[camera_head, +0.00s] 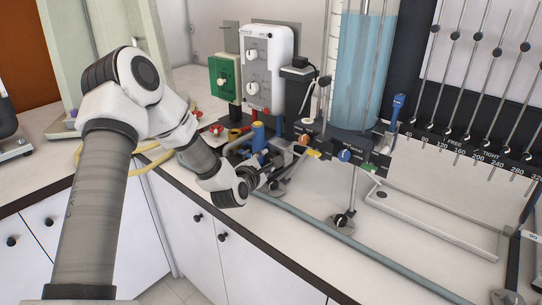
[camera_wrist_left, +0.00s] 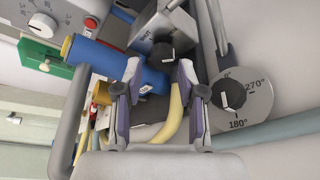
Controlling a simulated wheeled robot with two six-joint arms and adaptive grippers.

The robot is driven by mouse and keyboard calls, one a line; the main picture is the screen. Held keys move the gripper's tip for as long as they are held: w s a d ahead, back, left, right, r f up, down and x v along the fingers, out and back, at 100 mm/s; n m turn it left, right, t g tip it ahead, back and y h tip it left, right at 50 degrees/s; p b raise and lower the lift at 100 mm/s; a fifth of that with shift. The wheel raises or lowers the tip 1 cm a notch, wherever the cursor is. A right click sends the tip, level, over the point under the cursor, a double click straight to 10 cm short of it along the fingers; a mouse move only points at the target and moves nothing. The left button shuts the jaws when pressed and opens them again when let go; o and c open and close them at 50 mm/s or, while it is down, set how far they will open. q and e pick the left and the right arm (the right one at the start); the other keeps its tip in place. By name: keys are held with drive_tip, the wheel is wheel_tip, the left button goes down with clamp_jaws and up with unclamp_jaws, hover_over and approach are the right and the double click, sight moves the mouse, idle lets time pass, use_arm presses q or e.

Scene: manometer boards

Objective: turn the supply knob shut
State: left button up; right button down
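My left gripper (camera_head: 272,181) reaches over the front of the bench in the head view. In the left wrist view the left gripper (camera_wrist_left: 160,72) is open, with its two fingertips apart and nothing held. A black knob (camera_wrist_left: 160,53) on a grey metal block (camera_wrist_left: 165,28) shows between and just beyond the fingertips. In the head view the gripper hides this knob. My right gripper is in neither view.
A blue cylinder (camera_wrist_left: 110,65) lies close beside the left finger. A yellow hose (camera_wrist_left: 175,118) runs behind the fingers. A second black knob on a degree dial (camera_wrist_left: 231,95) is to the right. A blue water cylinder (camera_head: 362,70) and tilted manometer tubes (camera_head: 480,80) stand on the bench.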

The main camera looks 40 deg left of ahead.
sight(271, 158)
use_arm(q)
drive_tip(key=x, duration=0.4)
drive_tip(key=shift+f, duration=0.3)
drive_tip(key=shift+s+r, duration=0.15)
drive_tip(key=shift+s+d+r, duration=0.1)
clamp_jaws()
